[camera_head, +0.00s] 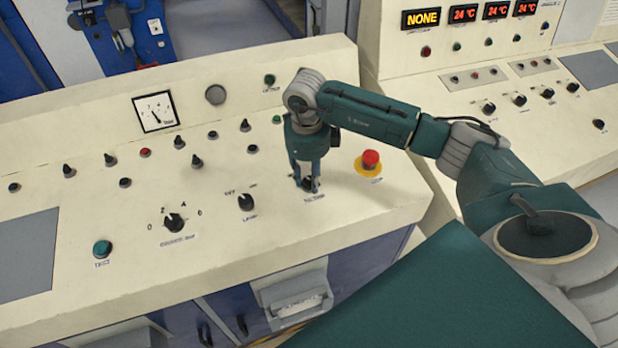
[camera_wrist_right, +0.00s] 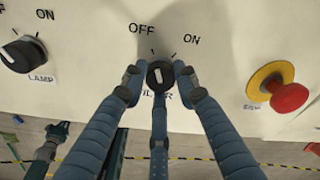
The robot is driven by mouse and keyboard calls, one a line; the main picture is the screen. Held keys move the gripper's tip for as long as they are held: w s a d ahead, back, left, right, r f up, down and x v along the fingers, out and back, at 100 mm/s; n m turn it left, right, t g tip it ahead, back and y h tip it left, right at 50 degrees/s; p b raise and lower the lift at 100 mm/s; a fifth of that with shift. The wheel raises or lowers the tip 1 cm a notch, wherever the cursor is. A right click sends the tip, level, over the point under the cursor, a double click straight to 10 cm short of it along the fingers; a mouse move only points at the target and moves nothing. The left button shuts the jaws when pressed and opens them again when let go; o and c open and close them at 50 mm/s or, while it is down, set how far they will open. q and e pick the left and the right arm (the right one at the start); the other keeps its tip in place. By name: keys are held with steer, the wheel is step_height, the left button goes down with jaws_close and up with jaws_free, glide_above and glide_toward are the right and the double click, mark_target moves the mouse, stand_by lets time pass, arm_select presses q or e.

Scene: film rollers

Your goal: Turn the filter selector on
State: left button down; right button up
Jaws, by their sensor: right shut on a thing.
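The filter selector (camera_wrist_right: 160,76) is a small round black knob with a white pointer line, on the cream console panel. The right wrist view shows OFF printed above it to the left and ON above it to the right. Its pointer is close to upright, leaning slightly toward OFF. My right gripper (camera_head: 306,188) points down from above and is shut on the knob, with fingertips on both sides. In the head view the fingers mostly hide the knob. A dark teal and blue part, apparently my left gripper (camera_wrist_right: 45,150), shows low at the left of the wrist view; its fingers are unclear.
The lamp selector (camera_head: 246,201) is left of the filter selector. A red emergency button on a yellow base (camera_head: 370,162) is to its right. Several other knobs and a pressure dial (camera_head: 155,112) spread across the console. A second console with red displays (camera_head: 465,13) stands at the right.

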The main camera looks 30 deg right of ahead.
steer(key=m, duration=0.1)
steer(key=m+b, duration=0.1)
steer(key=m, duration=0.1)
steer(key=shift+s+d+f+b, duration=0.1)
steer(key=shift+d+f+b, duration=0.05)
steer(key=shift+b, duration=0.15)
steer(key=m+b, duration=0.1)
steer(key=m, duration=0.1)
steer(key=shift+m, duration=0.3)
steer(key=m+b, duration=0.1)
steer(key=m, duration=0.2)
steer(key=shift+y, duration=0.3)
steer(key=shift+m, duration=1.3)
steer(key=shift+s+b, duration=0.1)
steer(key=shift+b, duration=0.2)
steer(key=o, duration=1.1)
steer(key=shift+o, duration=0.2)
steer(key=shift+r, duration=0.25)
